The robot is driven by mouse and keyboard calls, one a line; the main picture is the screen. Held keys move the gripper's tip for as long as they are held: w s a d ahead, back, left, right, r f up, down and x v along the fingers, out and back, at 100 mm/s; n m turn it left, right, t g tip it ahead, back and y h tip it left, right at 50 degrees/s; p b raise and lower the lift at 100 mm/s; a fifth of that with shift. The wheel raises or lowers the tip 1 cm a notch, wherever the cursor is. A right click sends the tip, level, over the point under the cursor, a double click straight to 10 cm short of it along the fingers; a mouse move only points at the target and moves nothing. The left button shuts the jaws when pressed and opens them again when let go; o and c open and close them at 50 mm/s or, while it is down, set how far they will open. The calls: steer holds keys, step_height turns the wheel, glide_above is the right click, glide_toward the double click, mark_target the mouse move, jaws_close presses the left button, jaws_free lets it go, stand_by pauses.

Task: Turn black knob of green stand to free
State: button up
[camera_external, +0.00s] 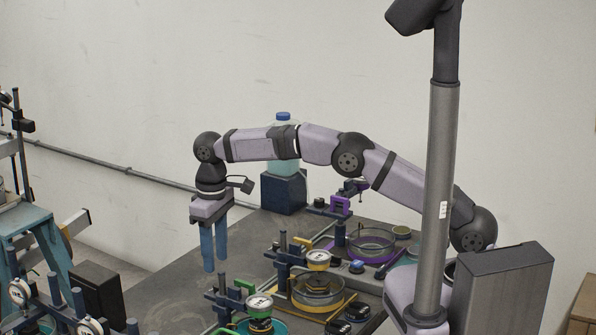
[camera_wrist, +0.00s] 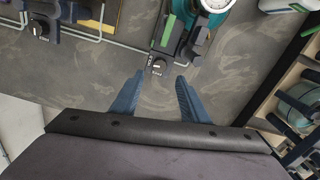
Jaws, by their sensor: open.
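The green stand (camera_external: 243,285) is a dark frame with a green part, near the bottom of the external view. In the wrist view the green stand (camera_wrist: 166,32) is at the top centre, beside a round gauge. Its black knob (camera_wrist: 158,66) sits at the near end of its base, with small pale lettering around it that I cannot read. My gripper (camera_wrist: 160,82) is open and empty, its two blue fingers pointing towards the knob, one on each side of it in the picture. In the external view my gripper (camera_external: 214,264) hangs fingers down above the table, left of the green stand.
A yellow stand with a gauge (camera_external: 318,259) and a purple stand (camera_external: 342,205) stand farther back on the grey table (camera_external: 172,298). A bottle (camera_external: 283,120) stands on a dark block (camera_external: 284,193) behind my arm. The table's left part is clear.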

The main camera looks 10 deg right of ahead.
steer(key=shift+f+p, duration=1.25)
steer(key=shift+f, duration=2.05)
jaws_close()
